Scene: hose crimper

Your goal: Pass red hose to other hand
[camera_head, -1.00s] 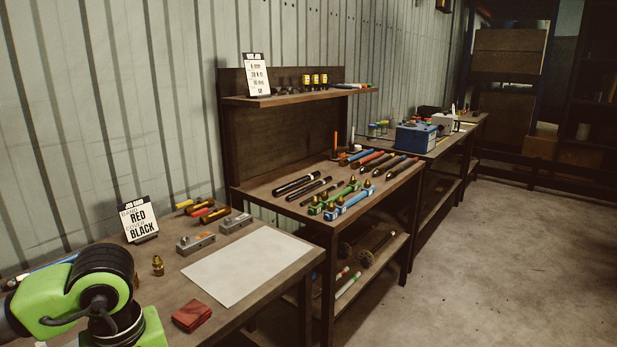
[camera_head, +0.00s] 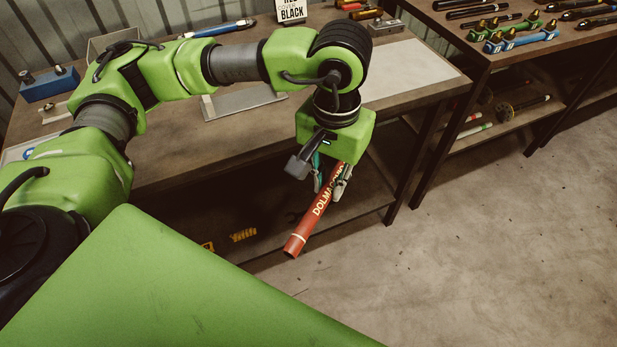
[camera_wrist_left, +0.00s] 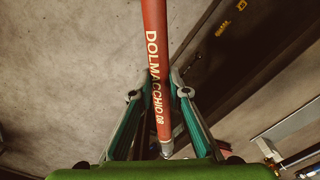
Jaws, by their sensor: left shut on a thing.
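The red hose (camera_head: 311,222) is a short straight tube with pale lettering. My left gripper (camera_head: 331,188) is shut on it and holds it in the air in front of the bench's front edge. In the head view the hose slants down to the left, and its lower end is free. In the left wrist view the hose (camera_wrist_left: 157,60) runs up from between the fingers of the gripper (camera_wrist_left: 163,98). The gripper hides the hose's upper end in the head view. My right gripper is not in view.
The wooden workbench (camera_head: 165,170) stands behind my left arm, with a pale sheet (camera_head: 415,70) and a blue block (camera_head: 50,84) on it. A second bench (camera_head: 560,42) with tools stands at the upper right. The concrete floor (camera_head: 500,230) at right is clear.

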